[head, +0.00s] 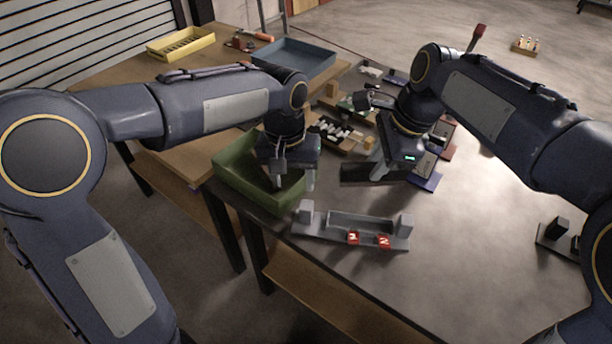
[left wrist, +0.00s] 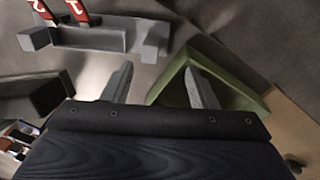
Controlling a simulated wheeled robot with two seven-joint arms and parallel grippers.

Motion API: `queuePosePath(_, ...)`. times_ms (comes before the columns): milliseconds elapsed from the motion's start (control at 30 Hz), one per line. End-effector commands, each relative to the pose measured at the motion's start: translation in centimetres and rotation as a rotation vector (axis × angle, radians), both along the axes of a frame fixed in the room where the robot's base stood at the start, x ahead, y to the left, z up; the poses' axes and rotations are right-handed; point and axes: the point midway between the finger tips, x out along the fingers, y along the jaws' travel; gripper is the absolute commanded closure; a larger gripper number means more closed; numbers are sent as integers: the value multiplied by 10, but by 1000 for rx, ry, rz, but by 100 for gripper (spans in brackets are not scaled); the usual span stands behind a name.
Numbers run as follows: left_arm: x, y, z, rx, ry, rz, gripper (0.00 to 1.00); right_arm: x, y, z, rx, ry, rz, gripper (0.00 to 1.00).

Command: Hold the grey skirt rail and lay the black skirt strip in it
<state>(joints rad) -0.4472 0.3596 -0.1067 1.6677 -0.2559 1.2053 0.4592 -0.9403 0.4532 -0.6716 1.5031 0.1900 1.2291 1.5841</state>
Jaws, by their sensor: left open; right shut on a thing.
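The grey skirt rail (head: 372,223) lies near the front edge of the dark table, between two upright grey end blocks. It also shows at the top left of the left wrist view (left wrist: 105,38). My right gripper (head: 380,170) is shut on the black skirt strip (head: 356,174), behind the rail. A dark block at the left of the left wrist view (left wrist: 28,95) appears to be this strip. My left gripper (head: 291,180) is open and empty, left of the rail beside the green bin. Its two fingers are apart in the left wrist view (left wrist: 160,86).
Two red tagged pieces (head: 368,240) sit at the rail's front. The green bin (head: 240,187) stands at the table's left edge. Behind my grippers are a tray of small parts (head: 337,136) and a blue tray (head: 293,57).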

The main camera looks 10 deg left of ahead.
Motion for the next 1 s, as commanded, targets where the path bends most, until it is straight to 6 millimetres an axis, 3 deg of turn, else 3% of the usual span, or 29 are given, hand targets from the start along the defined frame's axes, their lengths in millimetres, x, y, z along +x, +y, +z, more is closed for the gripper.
queuePosePath(133,14,-18,-10,50,17,-12,47,0,0,0,0,-1,0,100)
queuePosePath(367,17,-23,-26,68,24,-11,47,0,0,0,0,-1,0,100)
queuePosePath(800,16,-23,-106,67,25,-13,47,0,0,0,0,-1,0,100)
queuePosePath(1000,17,-23,-127,66,23,-12,47,0,0,0,0,-1,0,100)
